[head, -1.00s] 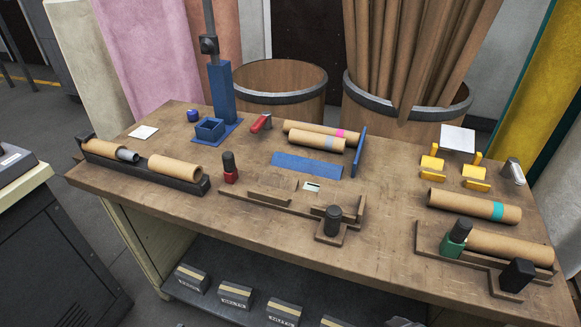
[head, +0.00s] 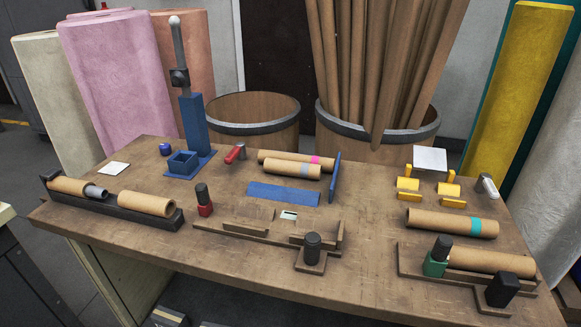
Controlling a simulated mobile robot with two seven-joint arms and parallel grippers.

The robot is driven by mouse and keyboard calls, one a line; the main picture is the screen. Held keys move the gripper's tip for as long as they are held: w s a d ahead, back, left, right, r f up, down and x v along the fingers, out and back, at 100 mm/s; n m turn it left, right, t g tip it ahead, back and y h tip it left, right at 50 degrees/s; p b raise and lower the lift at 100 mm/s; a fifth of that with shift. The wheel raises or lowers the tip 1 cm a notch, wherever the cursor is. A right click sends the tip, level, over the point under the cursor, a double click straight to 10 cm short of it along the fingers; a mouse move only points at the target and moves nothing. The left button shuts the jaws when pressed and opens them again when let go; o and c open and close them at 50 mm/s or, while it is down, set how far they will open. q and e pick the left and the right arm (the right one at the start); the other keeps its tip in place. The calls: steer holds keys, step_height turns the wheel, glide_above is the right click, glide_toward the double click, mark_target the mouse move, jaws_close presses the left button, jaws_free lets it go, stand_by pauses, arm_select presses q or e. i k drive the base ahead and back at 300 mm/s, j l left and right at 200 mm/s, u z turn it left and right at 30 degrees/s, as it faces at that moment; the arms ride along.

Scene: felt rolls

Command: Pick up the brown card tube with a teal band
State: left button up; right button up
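The brown card tube with a teal band (head: 440,222) lies on its side on the right part of the wooden workbench (head: 140,240). Its teal band is near its right end. It lies behind a wooden tray holding another brown tube and in front of small yellow blocks. Neither of my grippers shows in the head view.
A plain brown tube (head: 490,262) lies in the right tray, beside a green-based black bottle (head: 436,262) and a black block (head: 502,289). Yellow blocks (head: 408,187) stand behind the teal-banded tube. Tubes with pink and grey bands (head: 290,170) lie mid-bench by a blue upright plate (head: 335,178).

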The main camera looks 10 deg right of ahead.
mark_target(474, 226)
steer(key=z, duration=1.4)
